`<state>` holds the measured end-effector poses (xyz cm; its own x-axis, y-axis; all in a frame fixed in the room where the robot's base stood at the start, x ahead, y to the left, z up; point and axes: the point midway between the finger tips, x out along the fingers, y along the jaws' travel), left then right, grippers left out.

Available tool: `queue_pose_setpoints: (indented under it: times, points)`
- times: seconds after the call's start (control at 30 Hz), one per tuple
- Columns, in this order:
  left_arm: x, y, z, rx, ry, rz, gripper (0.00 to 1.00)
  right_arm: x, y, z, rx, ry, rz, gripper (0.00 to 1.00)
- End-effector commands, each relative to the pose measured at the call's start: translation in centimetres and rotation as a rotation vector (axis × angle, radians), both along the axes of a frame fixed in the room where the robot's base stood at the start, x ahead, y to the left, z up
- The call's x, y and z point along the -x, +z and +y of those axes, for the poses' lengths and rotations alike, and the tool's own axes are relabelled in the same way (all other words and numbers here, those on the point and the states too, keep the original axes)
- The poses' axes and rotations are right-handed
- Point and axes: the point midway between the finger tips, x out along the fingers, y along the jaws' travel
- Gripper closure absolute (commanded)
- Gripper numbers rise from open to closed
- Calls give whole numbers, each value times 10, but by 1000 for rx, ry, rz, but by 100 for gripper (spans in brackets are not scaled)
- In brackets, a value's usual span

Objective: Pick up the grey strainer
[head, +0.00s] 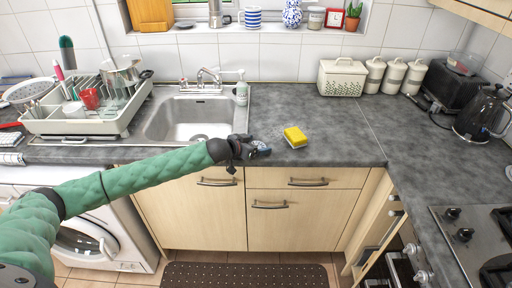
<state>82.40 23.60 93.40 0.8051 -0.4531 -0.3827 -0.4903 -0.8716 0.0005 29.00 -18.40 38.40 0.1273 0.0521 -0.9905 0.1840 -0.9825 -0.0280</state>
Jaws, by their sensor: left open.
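A small grey-blue round thing, seemingly the grey strainer (261,148), lies on the dark countertop near its front edge, right of the sink. My left gripper (249,148) reaches in from the left and is right at it, with its fingers open. The fingers hide part of the thing, and I cannot tell whether they touch it or are around it. My right gripper is not in view.
A yellow sponge (295,137) lies just right of my left gripper. The sink (190,119) and a dish rack (75,126) with dishes are to the left. White canisters (374,75) and a kettle (480,113) stand at the right. The middle right counter is clear.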

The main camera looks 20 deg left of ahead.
Motion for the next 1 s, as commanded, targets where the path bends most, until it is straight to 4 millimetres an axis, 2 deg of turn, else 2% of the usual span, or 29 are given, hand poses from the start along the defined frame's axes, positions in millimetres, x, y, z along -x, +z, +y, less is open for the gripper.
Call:
queue_pose_setpoints:
  times: [0.1, 0.53, 1.0]
  points:
    - [0, 0, 0, 0, 0, 0, 17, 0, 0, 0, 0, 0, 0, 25]
    - [1, -2, 1, -1, 1, 3, 100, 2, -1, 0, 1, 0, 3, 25]
    - [1, -2, 1, -2, 2, 4, 100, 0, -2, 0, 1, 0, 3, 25]
